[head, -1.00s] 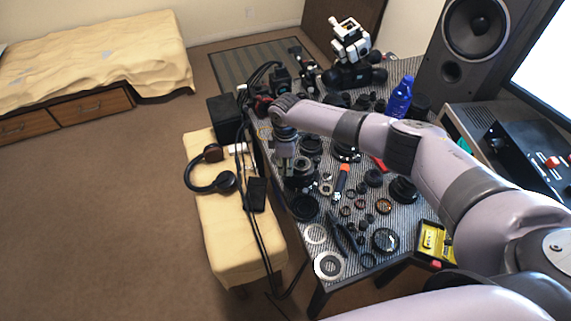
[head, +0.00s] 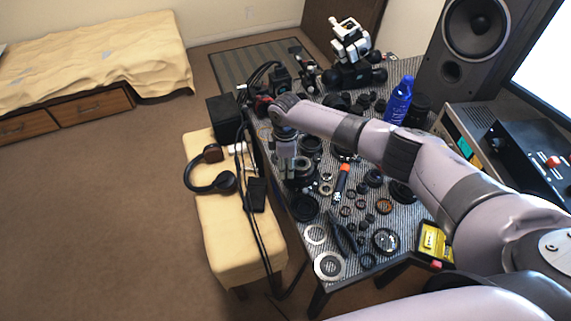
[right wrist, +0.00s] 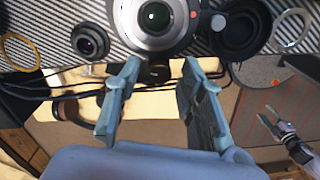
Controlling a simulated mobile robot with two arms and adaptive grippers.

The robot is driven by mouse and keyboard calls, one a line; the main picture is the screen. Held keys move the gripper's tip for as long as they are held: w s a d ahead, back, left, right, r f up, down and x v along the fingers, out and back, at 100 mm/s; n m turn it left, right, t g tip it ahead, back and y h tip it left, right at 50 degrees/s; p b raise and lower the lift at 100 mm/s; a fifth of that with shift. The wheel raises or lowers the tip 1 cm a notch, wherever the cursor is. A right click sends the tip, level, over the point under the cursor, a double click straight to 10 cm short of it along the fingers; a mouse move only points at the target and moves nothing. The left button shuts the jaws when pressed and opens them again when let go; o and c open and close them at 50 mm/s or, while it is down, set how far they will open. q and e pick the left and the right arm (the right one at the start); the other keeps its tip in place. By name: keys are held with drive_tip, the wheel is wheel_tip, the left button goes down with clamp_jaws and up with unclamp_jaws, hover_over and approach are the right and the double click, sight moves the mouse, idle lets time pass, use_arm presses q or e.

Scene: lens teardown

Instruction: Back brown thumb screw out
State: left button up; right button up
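A large lens (right wrist: 155,18) with a pale ring and dark glass lies at the top of the right wrist view. A small dark round knob (right wrist: 156,72), possibly the brown thumb screw, shows just below its rim; I cannot make out a brown colour. My right gripper (right wrist: 160,66) is open, one finger on each side of the knob, with visible gaps. In the head view my right gripper (head: 292,166) is over the near left edge of the table, among lens parts; the screw cannot be made out there.
The striped table mat (head: 325,212) is crowded with rings and lens parts. An orange-handled tool (head: 342,180) and a blue bottle (head: 399,101) stand out. A yellow bench (head: 235,245) with headphones (head: 212,180) is left of the table; cables hang between them.

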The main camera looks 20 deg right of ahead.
drive_tip(key=shift+r, duration=0.15)
wheel_tip(320, 180, up, 12)
idle(0.6)
idle(0.4)
